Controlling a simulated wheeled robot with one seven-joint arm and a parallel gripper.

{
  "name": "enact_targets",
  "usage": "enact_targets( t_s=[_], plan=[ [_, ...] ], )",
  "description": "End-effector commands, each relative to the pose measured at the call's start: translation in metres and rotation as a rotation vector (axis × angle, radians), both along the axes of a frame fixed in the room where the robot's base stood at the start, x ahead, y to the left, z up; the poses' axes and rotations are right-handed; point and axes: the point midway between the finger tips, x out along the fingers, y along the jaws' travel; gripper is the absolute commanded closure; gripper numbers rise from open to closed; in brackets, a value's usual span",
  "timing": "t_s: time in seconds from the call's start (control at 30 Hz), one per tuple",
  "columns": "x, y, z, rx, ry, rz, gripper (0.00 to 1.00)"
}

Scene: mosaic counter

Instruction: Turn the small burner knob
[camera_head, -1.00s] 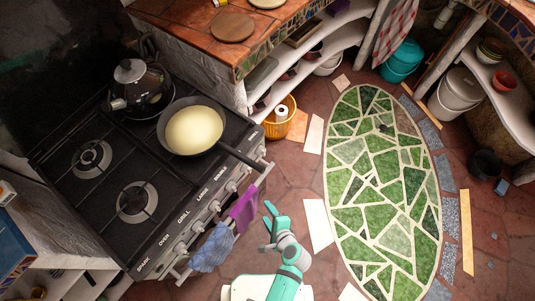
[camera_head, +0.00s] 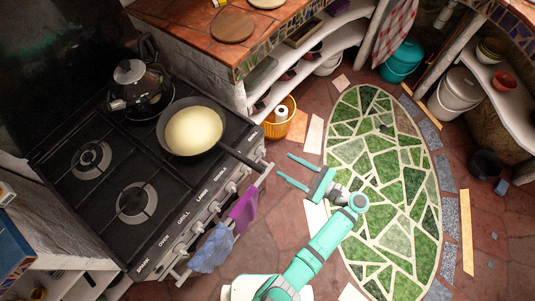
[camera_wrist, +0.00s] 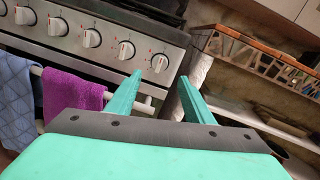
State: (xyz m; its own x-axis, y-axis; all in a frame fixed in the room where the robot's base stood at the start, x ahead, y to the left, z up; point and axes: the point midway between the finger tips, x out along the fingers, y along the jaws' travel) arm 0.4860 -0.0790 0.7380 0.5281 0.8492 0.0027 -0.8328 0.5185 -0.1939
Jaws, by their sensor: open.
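I cannot tell for certain which is the small burner knob. In the wrist view the rightmost knob (camera_wrist: 160,63) shows just above the gap between my fingertips, and the second knob from the right (camera_wrist: 126,50) is left of them. My gripper (camera_head: 284,165) is open and empty, off the right end of the stove front and apart from it. Its two green fingers also show in the wrist view (camera_wrist: 160,76).
A pan (camera_head: 166,140) with pale contents stands on the stove, its handle (camera_head: 243,156) jutting past the front. A black kettle (camera_head: 137,88) is behind it. A blue towel (camera_head: 212,248) and purple towel (camera_head: 243,210) hang on the front rail. A yellow basket (camera_head: 279,118) is nearby.

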Motion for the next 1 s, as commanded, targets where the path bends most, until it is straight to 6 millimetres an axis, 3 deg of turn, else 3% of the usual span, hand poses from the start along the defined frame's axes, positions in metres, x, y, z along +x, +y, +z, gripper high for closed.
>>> enact_targets(
  t_s=[0.3, 0.5, 0.97, 1.0],
  plan=[
    [0.029, 0.049, -0.001, -0.002, 0.000, 0.003, 0.53],
    [0.043, 0.070, -0.001, -0.002, 0.000, 0.001, 0.53],
    [0.050, 0.080, -0.001, -0.003, 0.001, -0.002, 0.53],
    [0.050, 0.080, -0.001, -0.003, 0.001, -0.002, 0.60]
  ],
)
